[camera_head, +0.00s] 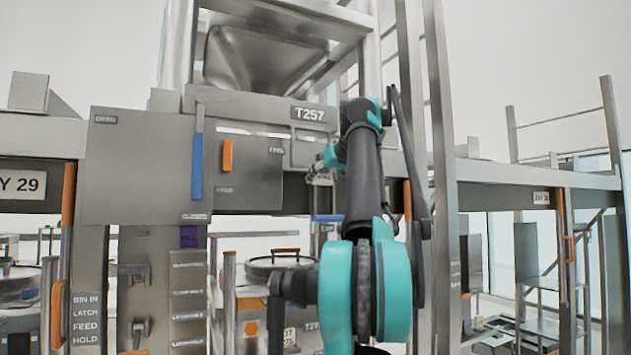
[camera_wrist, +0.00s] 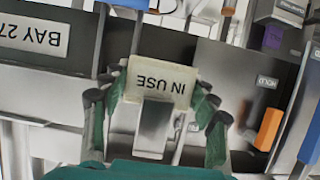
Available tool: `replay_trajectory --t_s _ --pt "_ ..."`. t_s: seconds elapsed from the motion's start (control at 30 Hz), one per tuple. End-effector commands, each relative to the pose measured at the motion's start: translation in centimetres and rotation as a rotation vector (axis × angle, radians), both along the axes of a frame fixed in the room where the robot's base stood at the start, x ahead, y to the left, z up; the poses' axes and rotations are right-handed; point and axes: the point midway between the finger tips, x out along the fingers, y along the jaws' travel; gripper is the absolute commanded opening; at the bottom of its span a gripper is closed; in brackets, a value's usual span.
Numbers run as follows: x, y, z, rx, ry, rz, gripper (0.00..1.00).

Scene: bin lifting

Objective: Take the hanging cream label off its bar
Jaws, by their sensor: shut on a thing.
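The cream label (camera_wrist: 160,76) reads IN USE and appears upside down in the wrist view. My gripper (camera_wrist: 157,92) is shut on it, with teal and dark fingers at its left and right edges. A grey metal piece (camera_wrist: 153,128) overlaps the lower part of the label in that view. I cannot tell whether the label still hangs on the bar. In the head view my gripper (camera_head: 326,163) is at the grey frame below the T257 plate, and the label (camera_head: 322,178) shows small and partly hidden there.
A grey panel with an orange handle (camera_head: 227,155) and a blue handle (camera_head: 197,166) stands left of my gripper. The T257 plate (camera_head: 309,114) is just above. A steel upright (camera_head: 437,180) stands close to the right of my arm. Lidded drums stand below, behind the frame.

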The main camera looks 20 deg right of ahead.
Motion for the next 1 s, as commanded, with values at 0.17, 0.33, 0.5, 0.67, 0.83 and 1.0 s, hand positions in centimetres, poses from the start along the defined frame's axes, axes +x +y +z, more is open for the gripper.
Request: replay_trajectory --t_s 0.17,0.33,0.5,0.67,0.83,1.0 --pt "-4.5 -0.3 0.0 0.000 0.000 -0.004 0.36" --pt "-7.4 -0.4 0.0 0.000 0.000 -0.003 0.36" --pt "-8.9 -0.4 0.0 0.000 0.000 -0.002 0.36" --pt "-9.3 -0.3 0.4 0.000 0.000 0.001 0.36" --pt "-9.3 -0.3 0.7 0.000 0.000 0.001 0.36" --pt "-9.3 -0.3 0.7 0.000 0.000 0.000 0.36"
